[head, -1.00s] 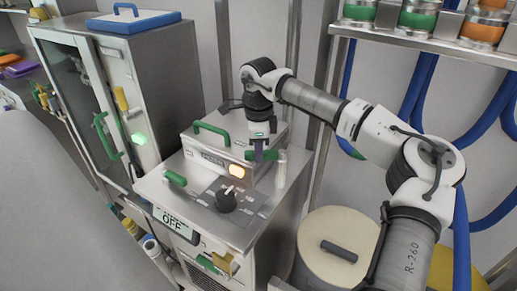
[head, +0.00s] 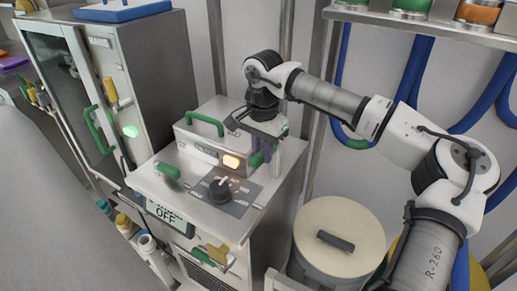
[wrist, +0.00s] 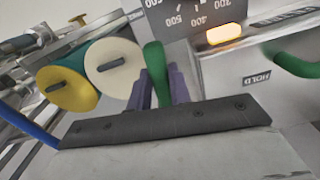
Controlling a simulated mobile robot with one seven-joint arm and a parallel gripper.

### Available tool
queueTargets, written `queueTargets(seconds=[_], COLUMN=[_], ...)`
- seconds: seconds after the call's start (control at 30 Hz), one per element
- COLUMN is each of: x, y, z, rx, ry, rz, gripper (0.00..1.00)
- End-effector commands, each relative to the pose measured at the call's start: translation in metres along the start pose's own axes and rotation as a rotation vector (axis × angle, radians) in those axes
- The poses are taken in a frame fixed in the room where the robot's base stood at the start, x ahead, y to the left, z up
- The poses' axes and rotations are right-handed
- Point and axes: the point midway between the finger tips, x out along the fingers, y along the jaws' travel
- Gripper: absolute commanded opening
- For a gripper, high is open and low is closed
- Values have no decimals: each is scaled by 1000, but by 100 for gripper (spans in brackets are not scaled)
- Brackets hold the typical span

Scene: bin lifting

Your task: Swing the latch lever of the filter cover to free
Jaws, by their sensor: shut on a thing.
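The filter cover (head: 200,145) is a grey metal box on top of the steel machine, with a green handle (head: 205,120) on it. The green latch lever (head: 257,160) is at the box's right end, partly hidden by my gripper. In the wrist view the lever (wrist: 154,62) stands between the purple fingers of my gripper (wrist: 158,88), which is shut on it. In the head view my gripper (head: 267,150) points down beside the lit orange lamp. A pale post (head: 276,162) stands just right of it. The wrist view shows a HOLD label (wrist: 257,79) on the metal face.
A black knob (head: 222,190) and another green handle (head: 168,171) are on the machine top, with an OFF display (head: 166,213) below. A lidded drum (head: 340,225) stands at the right under my arm. A glass-doored cabinet (head: 85,95) stands left. Blue hoses hang right.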

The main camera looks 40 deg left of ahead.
Motion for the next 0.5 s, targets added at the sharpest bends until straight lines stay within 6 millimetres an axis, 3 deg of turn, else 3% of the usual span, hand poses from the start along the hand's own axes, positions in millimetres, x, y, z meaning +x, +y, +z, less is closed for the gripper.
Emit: queueTargets(seconds=[0.5], x=[-1], y=[8], z=[-1], rx=[-134], ry=[1], rz=[-1], gripper=[0])
